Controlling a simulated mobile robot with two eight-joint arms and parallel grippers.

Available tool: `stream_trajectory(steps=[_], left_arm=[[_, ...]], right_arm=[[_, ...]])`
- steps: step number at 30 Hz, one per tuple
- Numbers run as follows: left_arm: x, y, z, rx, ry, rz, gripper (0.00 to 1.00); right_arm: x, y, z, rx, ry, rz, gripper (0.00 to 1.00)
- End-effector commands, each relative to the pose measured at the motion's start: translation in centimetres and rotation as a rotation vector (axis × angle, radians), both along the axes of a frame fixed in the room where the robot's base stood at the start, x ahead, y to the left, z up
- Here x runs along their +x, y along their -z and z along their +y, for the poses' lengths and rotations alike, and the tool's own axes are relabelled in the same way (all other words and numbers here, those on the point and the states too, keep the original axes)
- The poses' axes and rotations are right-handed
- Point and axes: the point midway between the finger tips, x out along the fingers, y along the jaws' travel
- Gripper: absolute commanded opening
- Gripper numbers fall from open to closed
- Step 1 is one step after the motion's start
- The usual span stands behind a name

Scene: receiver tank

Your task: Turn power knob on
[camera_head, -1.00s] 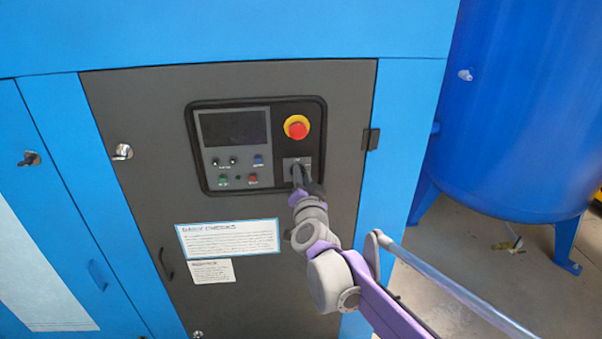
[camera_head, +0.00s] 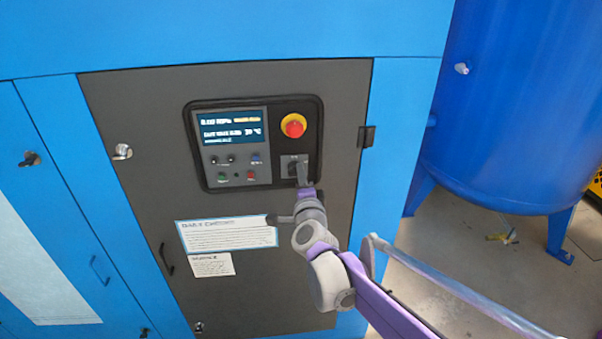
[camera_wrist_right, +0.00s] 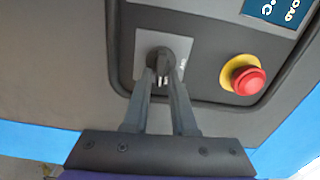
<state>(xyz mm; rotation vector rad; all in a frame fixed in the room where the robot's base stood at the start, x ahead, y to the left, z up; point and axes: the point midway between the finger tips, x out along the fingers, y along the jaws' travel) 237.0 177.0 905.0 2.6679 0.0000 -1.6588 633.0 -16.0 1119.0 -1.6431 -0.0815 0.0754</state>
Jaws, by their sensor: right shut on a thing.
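The power knob (camera_wrist_right: 164,62) is a dark knob on a light grey square plate at the lower right of the control panel (camera_head: 197,172). My right gripper (camera_head: 300,178) reaches it from below right. In the right wrist view the two fingers of my right gripper (camera_wrist_right: 162,84) are closed around the knob, with the wrist view turned sideways. The knob is partly hidden behind the fingers in the head view. The display (camera_head: 232,131) on the panel is lit with white and yellow text. My left gripper is not in view.
A red emergency stop button (camera_head: 294,126) on a yellow ring sits just above the knob; it also shows in the right wrist view (camera_wrist_right: 247,80). Small buttons (camera_head: 237,169) lie left of the knob. A blue tank (camera_head: 510,110) stands at the right.

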Motion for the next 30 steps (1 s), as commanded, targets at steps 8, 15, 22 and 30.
stream_trajectory(steps=[8, 15, 22, 30], left_arm=[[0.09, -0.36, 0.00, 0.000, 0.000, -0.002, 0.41], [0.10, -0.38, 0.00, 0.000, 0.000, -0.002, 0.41], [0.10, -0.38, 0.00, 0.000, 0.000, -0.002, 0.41], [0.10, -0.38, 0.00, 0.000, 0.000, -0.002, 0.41]], right_arm=[[0.01, 0.09, 0.02, 0.077, -0.001, 0.009, 0.00], [0.01, 0.14, 0.02, 0.091, -0.001, 0.010, 0.00], [0.01, 0.14, 0.03, 0.089, -0.001, 0.010, 0.00], [0.01, 0.13, 0.02, 0.089, -0.001, 0.009, 0.44]])
